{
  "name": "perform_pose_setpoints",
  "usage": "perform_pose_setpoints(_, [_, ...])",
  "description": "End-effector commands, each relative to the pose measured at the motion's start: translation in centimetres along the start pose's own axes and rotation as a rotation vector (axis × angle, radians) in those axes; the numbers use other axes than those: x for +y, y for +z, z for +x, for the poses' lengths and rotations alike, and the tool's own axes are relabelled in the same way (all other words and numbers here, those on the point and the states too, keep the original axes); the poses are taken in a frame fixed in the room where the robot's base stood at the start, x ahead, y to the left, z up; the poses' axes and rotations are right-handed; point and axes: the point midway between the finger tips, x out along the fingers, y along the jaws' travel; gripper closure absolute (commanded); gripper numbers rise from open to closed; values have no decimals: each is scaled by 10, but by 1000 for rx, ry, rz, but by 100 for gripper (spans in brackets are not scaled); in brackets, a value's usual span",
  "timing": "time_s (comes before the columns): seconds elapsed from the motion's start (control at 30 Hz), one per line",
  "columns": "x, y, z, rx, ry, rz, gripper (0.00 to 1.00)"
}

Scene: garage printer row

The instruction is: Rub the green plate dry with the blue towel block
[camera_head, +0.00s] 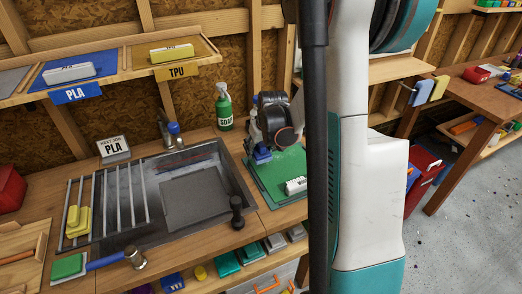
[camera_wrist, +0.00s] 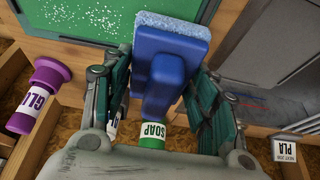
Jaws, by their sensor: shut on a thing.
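The green plate (camera_head: 290,162) lies flat on the bench, right of the sink. It also shows in the wrist view (camera_wrist: 62,14), with a patch of pale speckles on it. My gripper (camera_head: 263,148) is above the plate's left part in the head view. It is shut on the blue handle of the blue towel block (camera_head: 262,157), which also shows in the wrist view (camera_wrist: 165,72). The block's pale blue textured pad faces the plate and overlaps its edge in the wrist view. Whether the pad touches the plate I cannot tell.
A white labelled cylinder (camera_head: 296,186) lies at the plate's front right. A green soap bottle (camera_head: 223,106) stands behind. The sink (camera_head: 150,208) holds a grey plate (camera_head: 194,200); a dark upright object (camera_head: 237,212) stands at its right edge. A purple glue bottle (camera_wrist: 45,92) shows in the wrist view.

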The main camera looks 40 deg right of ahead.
Motion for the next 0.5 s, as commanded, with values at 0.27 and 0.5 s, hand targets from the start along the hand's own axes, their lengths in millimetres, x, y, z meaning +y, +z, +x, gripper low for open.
perform_pose_setpoints(0.27, [-6, -16, -23, 0, -1, -2, 69])
perform_pose_setpoints(0.5, [-8, -21, -29, 0, -1, -2, 69])
